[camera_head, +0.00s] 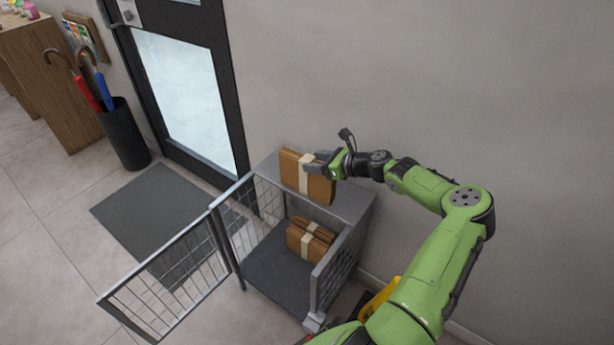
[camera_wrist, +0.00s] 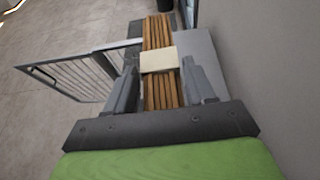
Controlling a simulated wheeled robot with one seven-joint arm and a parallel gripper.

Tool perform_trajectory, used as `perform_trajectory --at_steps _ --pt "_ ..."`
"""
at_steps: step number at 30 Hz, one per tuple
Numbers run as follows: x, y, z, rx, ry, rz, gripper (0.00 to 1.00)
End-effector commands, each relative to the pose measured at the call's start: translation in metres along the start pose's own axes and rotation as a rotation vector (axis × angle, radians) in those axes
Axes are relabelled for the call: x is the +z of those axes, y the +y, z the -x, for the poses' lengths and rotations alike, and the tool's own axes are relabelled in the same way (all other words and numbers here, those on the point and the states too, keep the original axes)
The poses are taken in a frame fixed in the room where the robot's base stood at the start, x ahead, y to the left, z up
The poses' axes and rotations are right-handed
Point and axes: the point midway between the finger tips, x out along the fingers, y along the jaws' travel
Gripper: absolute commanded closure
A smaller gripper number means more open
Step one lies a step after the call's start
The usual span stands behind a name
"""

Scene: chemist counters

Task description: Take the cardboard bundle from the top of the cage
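The cardboard bundle (camera_head: 292,170), brown with a pale band round its middle, stands on edge on the grey top of the cage (camera_head: 350,200). My gripper (camera_head: 318,164) is at the bundle's right end, with one finger across its near face by the band. In the wrist view the bundle (camera_wrist: 160,92) lies between the two fingers (camera_wrist: 160,80). A narrow gap shows on each side, so the gripper looks open around it. The bundle's underside is hidden.
More banded bundles (camera_head: 308,240) stand inside the cage. Its mesh door (camera_head: 170,285) is swung open to the left. A plain wall (camera_head: 400,80) rises close behind the cage. A glass door (camera_head: 190,90), dark mat (camera_head: 150,215) and umbrella stand (camera_head: 124,135) are to the left.

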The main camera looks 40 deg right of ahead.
Motion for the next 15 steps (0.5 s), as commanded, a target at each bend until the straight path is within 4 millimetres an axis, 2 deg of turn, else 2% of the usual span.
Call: perform_trajectory --at_steps 1,10,15 --pt "0.0000 0.0000 0.0001 0.000 0.000 0.000 0.54" --pt "0.0001 0.0001 0.0002 0.000 0.000 0.001 1.00" --pt "0.0011 0.0000 0.0003 0.000 -0.002 0.002 1.00"
